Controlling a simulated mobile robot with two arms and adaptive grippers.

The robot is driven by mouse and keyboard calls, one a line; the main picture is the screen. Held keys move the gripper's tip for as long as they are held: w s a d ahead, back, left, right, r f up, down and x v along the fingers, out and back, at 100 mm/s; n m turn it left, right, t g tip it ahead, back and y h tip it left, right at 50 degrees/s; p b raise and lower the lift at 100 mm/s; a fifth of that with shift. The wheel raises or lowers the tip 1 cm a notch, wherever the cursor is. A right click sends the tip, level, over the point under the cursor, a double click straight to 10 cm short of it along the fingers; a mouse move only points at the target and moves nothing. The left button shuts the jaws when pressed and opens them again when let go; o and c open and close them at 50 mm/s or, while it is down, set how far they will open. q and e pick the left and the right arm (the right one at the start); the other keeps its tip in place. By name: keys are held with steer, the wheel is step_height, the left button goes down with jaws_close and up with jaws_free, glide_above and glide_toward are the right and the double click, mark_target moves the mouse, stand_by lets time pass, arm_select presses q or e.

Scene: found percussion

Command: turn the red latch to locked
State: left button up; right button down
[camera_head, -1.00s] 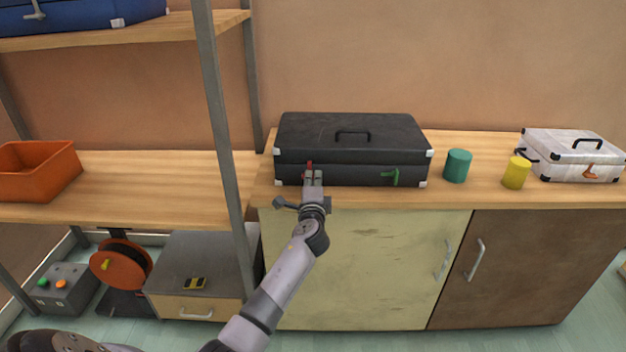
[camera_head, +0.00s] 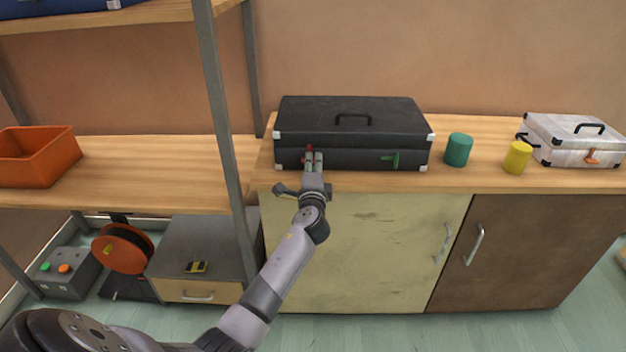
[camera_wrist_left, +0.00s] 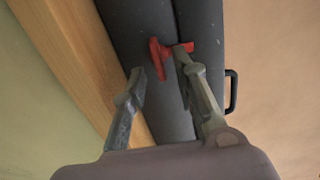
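A black suitcase (camera_head: 355,115) lies on the wooden counter, its front carrying a red latch (camera_head: 309,147) on the left and a green latch (camera_head: 392,160) on the right. My left gripper (camera_head: 314,155) is at the suitcase front, right at the red latch, and hides part of it. In the left wrist view, the red latch (camera_wrist_left: 157,62) shows just beyond and between the fingertips. The fingers of my left gripper (camera_wrist_left: 160,64) are apart there. Whether one touches the latch I cannot tell. My right gripper is out of view.
A teal cylinder (camera_head: 459,150), a yellow cylinder (camera_head: 517,157) and a white case (camera_head: 575,140) with an orange latch stand to the right on the counter (camera_head: 480,180). A grey shelf post (camera_head: 222,130) rises left of the suitcase. An orange bin (camera_head: 38,160) sits on the left shelf.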

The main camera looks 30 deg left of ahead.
arm_select(q)
steer(key=v, duration=1)
steer(key=shift+s+d, duration=0.25)
steer(key=shift+s, duration=0.05)
